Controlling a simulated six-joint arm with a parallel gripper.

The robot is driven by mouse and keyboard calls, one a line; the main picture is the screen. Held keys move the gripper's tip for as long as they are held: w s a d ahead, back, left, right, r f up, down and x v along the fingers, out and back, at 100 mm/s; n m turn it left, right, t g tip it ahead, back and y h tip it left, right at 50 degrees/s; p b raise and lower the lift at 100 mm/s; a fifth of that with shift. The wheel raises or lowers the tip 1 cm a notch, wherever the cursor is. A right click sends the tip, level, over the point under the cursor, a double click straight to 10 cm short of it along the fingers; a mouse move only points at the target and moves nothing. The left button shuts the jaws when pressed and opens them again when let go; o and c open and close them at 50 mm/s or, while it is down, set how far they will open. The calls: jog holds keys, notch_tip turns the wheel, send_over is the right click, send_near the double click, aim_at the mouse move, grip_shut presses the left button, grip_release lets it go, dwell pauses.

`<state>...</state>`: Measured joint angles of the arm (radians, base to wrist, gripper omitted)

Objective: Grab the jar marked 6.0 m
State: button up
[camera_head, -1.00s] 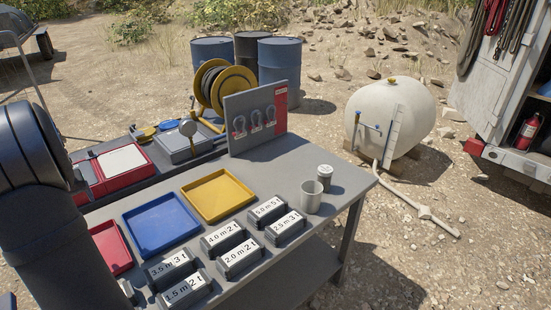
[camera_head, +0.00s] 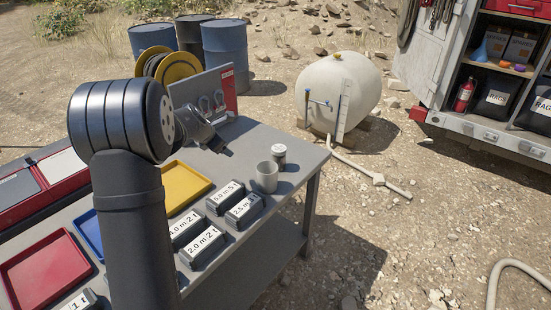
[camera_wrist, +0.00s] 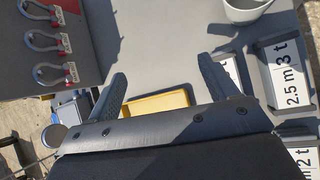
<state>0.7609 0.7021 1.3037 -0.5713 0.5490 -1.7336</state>
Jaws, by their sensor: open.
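A small jar (camera_head: 279,155) with a pale lid stands on the grey table near its far right corner; I can read no marking on it. A plain grey cup (camera_head: 266,176) stands just in front of it and also shows at the top of the wrist view (camera_wrist: 246,12). I see no 6.0 m label on anything. My gripper (camera_wrist: 162,66) is open and empty above the table, with its two fingers apart. In the head view my gripper (camera_head: 222,148) is left of the jar, near the shackle board.
Dark labelled blocks stand at the front, including 2.5 m 3 t (camera_head: 243,210) and 2.0 m 2 t (camera_head: 203,247). A yellow tray (camera_head: 186,188) and a red tray (camera_head: 46,268) lie left. The upright shackle board (camera_head: 228,90) stands at the back.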

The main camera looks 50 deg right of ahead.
jog(key=s+d+n+g+h, duration=0.1)
jog(key=s+d+n, duration=0.3)
jog(key=s+d, duration=0.65)
send_near(278, 149)
jog(key=x, duration=0.6)
jog(key=shift+s+a+f, duration=0.1)
jog(key=shift+s+f, duration=0.1)
jog(key=shift+f, duration=0.25)
jog(key=shift+w+r+x, duration=0.1)
jog(key=shift+x, duration=1.15)
jog(key=shift+w+r+x, duration=0.1)
jog(key=shift+r+x, duration=0.05)
jog(key=shift+x, duration=1.15)
jog(key=c, duration=1.3)
jog(key=shift+r, duration=0.1)
jog(key=c, duration=0.3)
